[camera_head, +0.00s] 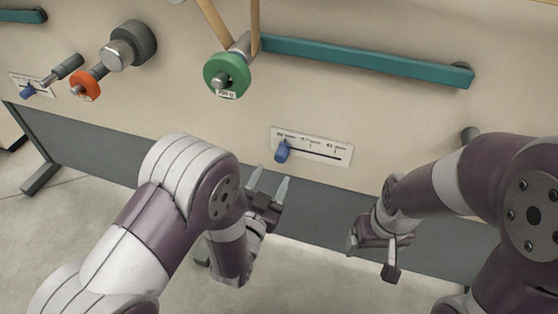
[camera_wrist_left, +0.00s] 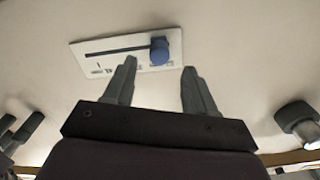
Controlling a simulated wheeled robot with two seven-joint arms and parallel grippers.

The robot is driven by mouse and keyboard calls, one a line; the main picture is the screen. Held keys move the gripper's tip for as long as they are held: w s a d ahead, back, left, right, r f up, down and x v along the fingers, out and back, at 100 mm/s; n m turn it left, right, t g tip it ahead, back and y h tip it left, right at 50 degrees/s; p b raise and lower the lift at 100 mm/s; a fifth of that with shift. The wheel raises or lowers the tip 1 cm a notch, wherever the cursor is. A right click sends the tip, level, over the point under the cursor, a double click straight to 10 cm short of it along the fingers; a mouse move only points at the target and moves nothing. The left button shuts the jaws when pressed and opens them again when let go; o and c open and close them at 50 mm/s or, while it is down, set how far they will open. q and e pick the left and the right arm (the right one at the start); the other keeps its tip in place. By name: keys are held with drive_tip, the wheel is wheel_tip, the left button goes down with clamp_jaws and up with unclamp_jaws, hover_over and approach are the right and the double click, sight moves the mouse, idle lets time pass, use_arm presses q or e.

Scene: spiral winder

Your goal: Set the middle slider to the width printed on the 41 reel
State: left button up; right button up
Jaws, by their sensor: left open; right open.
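The middle slider has a blue knob (camera_head: 282,152) on a white scale plate (camera_head: 335,144) with a dark slot and small printed widths. The knob sits at the left end of the slot in the head view. In the left wrist view the same knob (camera_wrist_left: 159,50) shows just beyond the fingertips. My left gripper (camera_head: 270,178) is open and empty, just below and left of the knob, apart from it. My right gripper (camera_head: 372,258) is open and empty, lower right of the plate. A green reel (camera_head: 225,75) has a small label too small to read surely; no 41 reel is identifiable.
A teal bar (camera_head: 365,62) runs across the panel above the plate. An orange reel (camera_head: 84,86) and another blue slider knob (camera_head: 27,90) are at left. A grey peg (camera_head: 470,134) sticks out near my right arm. The panel around the middle plate is clear.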

sight(279, 161)
use_arm(q)
drive_tip(key=x, duration=0.6)
drive_tip(key=shift+w+d+b, duration=0.1)
drive_tip(key=shift+w+b, duration=0.25)
drive_tip(key=shift+b, duration=0.05)
drive_tip(key=shift+f, duration=0.1)
clamp_jaws()
